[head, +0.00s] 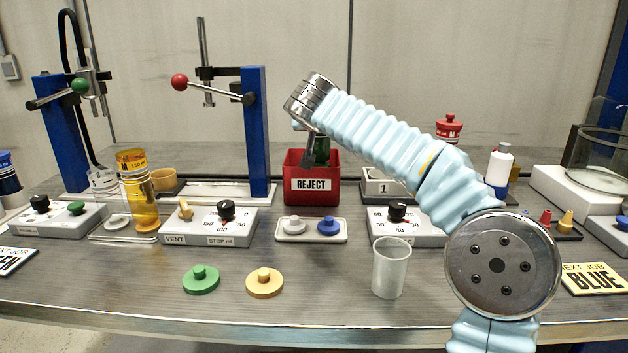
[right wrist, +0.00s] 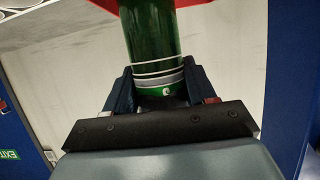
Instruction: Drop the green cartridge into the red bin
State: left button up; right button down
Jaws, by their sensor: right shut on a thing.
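The green cartridge (right wrist: 156,50) is between the fingers of my right gripper (right wrist: 160,92), which is shut on its banded end. In the head view the cartridge (head: 321,151) shows as a dark green piece at the mouth of the red bin (head: 312,198), which is labelled REJECT. My right gripper (head: 312,152) is over the bin there, partly hidden by my wrist. A red edge (right wrist: 175,3) shows at the top of the right wrist view, beyond the cartridge. How deep the cartridge sits in the bin cannot be told. My left gripper is not in view.
Blue press columns (head: 257,133) stand left of the bin. A clear cup (head: 391,268), a green knob disc (head: 201,280) and an orange one (head: 264,282) stand nearer the front edge. Bare bench lies between them.

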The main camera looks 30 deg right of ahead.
jog(key=shift+f, duration=0.75)
jog(key=shift+c, duration=1.4)
grip_release()
jog(key=shift+a, duration=0.1)
jog(key=b+v, duration=0.2)
jog(key=v, duration=1.2)
jog(key=shift+f, duration=0.15)
